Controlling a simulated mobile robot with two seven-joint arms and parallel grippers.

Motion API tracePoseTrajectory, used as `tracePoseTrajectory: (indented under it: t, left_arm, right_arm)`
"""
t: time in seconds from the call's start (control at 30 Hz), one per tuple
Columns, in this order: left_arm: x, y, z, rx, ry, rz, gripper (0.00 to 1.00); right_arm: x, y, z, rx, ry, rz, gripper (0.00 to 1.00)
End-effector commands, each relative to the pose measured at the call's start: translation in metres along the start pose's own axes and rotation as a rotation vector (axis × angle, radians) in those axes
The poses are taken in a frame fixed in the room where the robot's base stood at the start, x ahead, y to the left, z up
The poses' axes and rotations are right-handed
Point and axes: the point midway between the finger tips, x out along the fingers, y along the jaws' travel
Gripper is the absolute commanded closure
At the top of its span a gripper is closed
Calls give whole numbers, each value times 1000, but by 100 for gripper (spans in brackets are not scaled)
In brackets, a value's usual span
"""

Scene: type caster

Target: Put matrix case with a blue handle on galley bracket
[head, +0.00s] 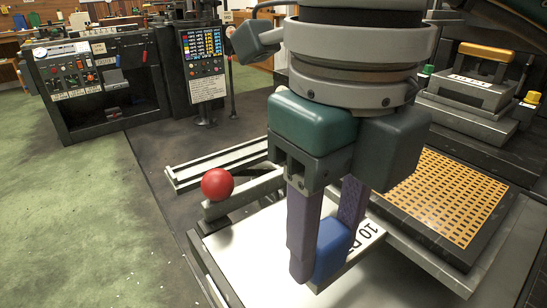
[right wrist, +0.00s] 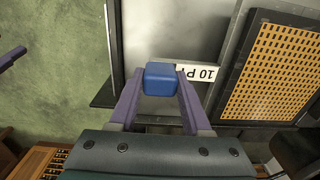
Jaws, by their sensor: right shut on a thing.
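My right gripper (head: 328,262) is shut on the blue handle (head: 332,248) of the matrix case. In the right wrist view the handle (right wrist: 160,78) sits between the purple fingertips. A white label (head: 368,236) with "10 P" lettering runs beside the handle. The case's body is mostly hidden or hard to tell from the pale surface below. A grey, pale-topped flat bracket (head: 232,252) lies under the gripper; I cannot tell for certain that it is the galley bracket, or whether the case touches it. A purple piece (right wrist: 12,57) at the wrist view's left edge looks like my left gripper, its fingers cut off.
A red ball knob (head: 217,184) on a grey bar stands left of the gripper. An orange grid plate (head: 450,195) in a dark frame lies to the right. A case with a yellow handle (head: 487,51) sits behind it. A control console (head: 95,80) and green floor are at left.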

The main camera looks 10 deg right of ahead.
Motion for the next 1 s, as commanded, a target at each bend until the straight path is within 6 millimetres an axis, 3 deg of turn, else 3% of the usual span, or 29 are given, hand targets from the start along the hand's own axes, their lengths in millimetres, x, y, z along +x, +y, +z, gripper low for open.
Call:
tracePoseTrajectory:
  t: [0.27, 0.5, 0.53, 0.8, 1.0]
  left_arm:
    - [5, -2, 2, 7, -1, -6, 50]
    - [4, -2, 2, 8, -1, -6, 50]
    - [5, -2, 2, 8, -1, -6, 50]
    - [5, -2, 2, 7, -1, -6, 50]
    - [5, -1, 2, 3, -1, -2, 50]
  right_arm:
    - [35, -1, 0, 0, 1, -4, 100]
    - [38, -1, 0, 0, -3, -4, 100]
    - [39, 1, 0, -1, 1, 0, 51]
    - [39, 0, 0, -1, 1, 0, 22]
    - [38, 0, 0, -1, 1, 0, 22]
